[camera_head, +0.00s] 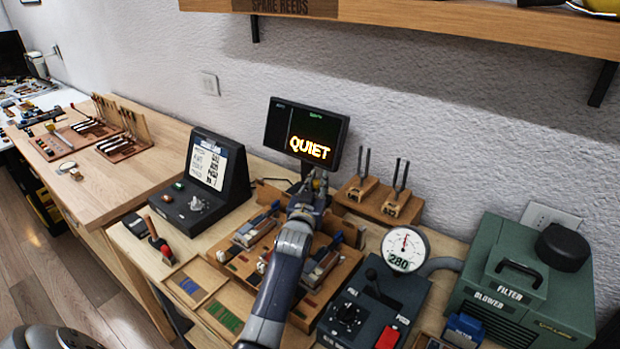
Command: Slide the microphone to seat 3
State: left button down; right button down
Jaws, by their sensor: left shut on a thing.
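My left gripper (316,180) is at the back of the wooden reed rack (338,278), just below the screen that reads QUIET. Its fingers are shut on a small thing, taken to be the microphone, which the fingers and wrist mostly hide. My forearm crosses the middle of the rack and covers part of its rows. Seat numbers cannot be read from here, so I cannot tell which seat the microphone is at. My right gripper is not in view.
The screen (305,132) stands close behind the gripper. Tuning forks (397,190) stand to its right, a dial gauge (405,248) and green blower (525,275) further right. A black console (207,180) is on the left. A shelf (450,28) hangs above.

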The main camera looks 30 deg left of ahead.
pick_arm(q)
jog(key=shift+a+f, duration=0.1)
jog(key=shift+a, duration=0.15)
jog(key=c, duration=1.8)
grip_release()
jog(key=shift+s+a, duration=0.1)
jog(key=shift+a, duration=0.15)
jog(key=shift+o, duration=0.2)
jog(key=shift+s+d, duration=0.1)
jog(key=shift+s, duration=0.05)
jog(key=shift+v, duration=3.65)
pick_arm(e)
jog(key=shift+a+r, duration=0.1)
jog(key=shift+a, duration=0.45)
